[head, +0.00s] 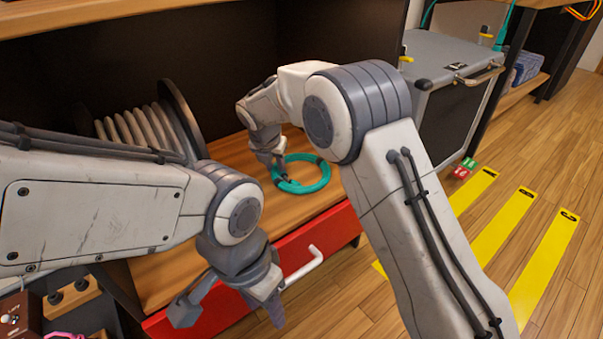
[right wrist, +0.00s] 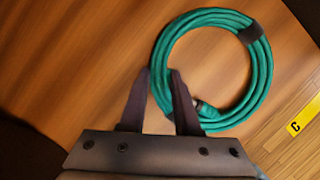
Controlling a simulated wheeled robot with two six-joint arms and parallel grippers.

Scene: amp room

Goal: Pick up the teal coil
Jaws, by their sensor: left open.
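The teal coil (head: 308,180) lies on the wooden shelf in the head view, right of the cable drum. In the right wrist view the coil (right wrist: 265,65) fills the upper right, with a dark strap on its ring. My right gripper (head: 277,172) is at the coil's left side. In the right wrist view its fingers (right wrist: 160,80) are close together, with the coil's left strand between the tips; one finger covers part of it. My left gripper (head: 228,306) is open and empty, in front of the red drawer and apart from the coil.
A drum of pale cable (head: 145,125) stands at the left of the shelf (head: 165,275). The red drawer (head: 320,240) with a white handle is below. A grey case (head: 455,85) stands to the right. Yellow stripes (head: 505,225) mark the open wooden floor.

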